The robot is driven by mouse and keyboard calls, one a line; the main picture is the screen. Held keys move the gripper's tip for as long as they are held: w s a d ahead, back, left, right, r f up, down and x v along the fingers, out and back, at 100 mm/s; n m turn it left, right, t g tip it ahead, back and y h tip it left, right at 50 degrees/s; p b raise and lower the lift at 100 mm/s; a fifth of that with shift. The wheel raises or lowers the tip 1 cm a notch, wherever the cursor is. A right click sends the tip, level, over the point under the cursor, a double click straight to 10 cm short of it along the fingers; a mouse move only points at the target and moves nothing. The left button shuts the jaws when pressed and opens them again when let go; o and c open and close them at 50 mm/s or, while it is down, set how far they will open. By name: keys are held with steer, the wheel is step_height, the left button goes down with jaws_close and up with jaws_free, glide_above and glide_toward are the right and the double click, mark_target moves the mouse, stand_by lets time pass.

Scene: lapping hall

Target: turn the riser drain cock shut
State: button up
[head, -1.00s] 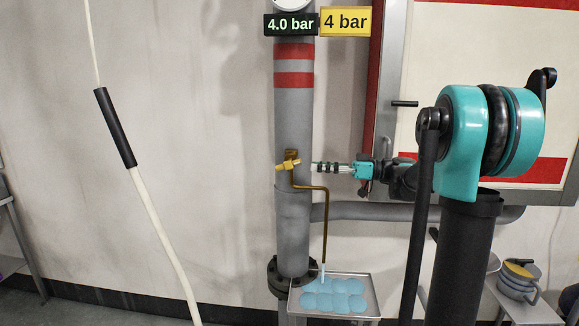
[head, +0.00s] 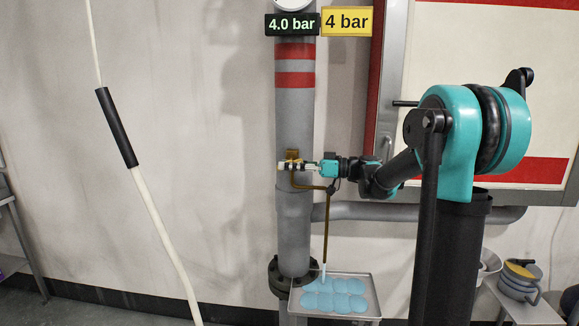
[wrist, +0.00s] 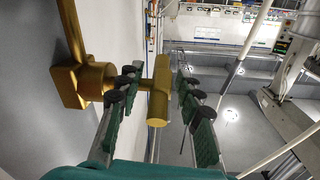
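The brass drain cock (head: 291,156) sits on the grey riser (head: 294,120), with a thin brown drain pipe (head: 326,225) running down from it. In the wrist view its brass body (wrist: 85,83) is at left and its bar-shaped handle (wrist: 158,95) is near the middle. My gripper (head: 293,165) is at the cock in the head view, hiding part of it. In the wrist view my gripper (wrist: 157,77) is open, its fingers on either side of the handle. I see a gap on the right; contact on the left I cannot tell.
Signs above read 4.0 bar (head: 291,25) and 4 bar (head: 347,21). A white hose (head: 160,226) hangs at left. A red-framed panel (head: 480,60) is behind my arm.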

jaws_close()
steer(key=shift+t+y, duration=0.3)
steer(key=shift+y, duration=1.7)
steer(key=shift+o, duration=0.6)
jaws_free()
steer(key=shift+d, duration=0.1)
